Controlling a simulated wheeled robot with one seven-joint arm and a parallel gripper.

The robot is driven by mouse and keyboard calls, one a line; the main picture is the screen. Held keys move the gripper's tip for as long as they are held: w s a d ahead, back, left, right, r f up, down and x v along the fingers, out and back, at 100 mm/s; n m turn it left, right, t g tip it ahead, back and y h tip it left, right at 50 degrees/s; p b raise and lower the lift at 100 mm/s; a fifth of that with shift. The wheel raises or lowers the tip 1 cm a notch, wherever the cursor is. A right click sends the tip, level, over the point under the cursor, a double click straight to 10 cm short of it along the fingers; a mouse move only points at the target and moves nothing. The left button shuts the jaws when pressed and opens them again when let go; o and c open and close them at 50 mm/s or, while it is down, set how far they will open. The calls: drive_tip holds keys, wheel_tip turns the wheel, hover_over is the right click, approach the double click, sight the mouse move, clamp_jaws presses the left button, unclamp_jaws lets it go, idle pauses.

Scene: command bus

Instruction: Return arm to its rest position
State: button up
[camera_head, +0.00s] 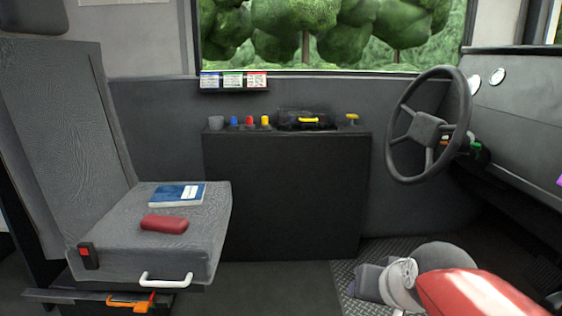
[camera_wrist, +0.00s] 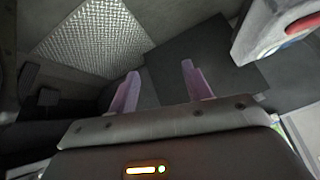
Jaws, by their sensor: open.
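My gripper (camera_wrist: 162,88) shows in the wrist view with its two purple fingers spread apart. Nothing is between them. Behind the fingers is dark floor, with a patch of ribbed metal plate (camera_wrist: 95,40) at the upper left. In the head view my arm, with a red and white cover, enters at the lower right over the floor plate.
A grey seat (camera_head: 190,235) at left holds a blue book (camera_head: 178,195) and a red case (camera_head: 164,223). A dark console (camera_head: 285,195) bears coloured knobs. The steering wheel (camera_head: 428,125) and dashboard (camera_head: 520,115) stand at right. Floor before the console is clear.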

drive_tip(key=s+f+n+g, duration=0.2)
drive_tip(key=s+f, duration=0.2)
drive_tip(key=s, duration=0.6)
wheel_tip(320, 180, up, 12)
drive_tip(key=p, duration=1.2)
drive_tip(key=shift+s+a+h, duration=0.3)
drive_tip(key=shift+s+h, duration=0.1)
drive_tip(key=shift+s, duration=0.05)
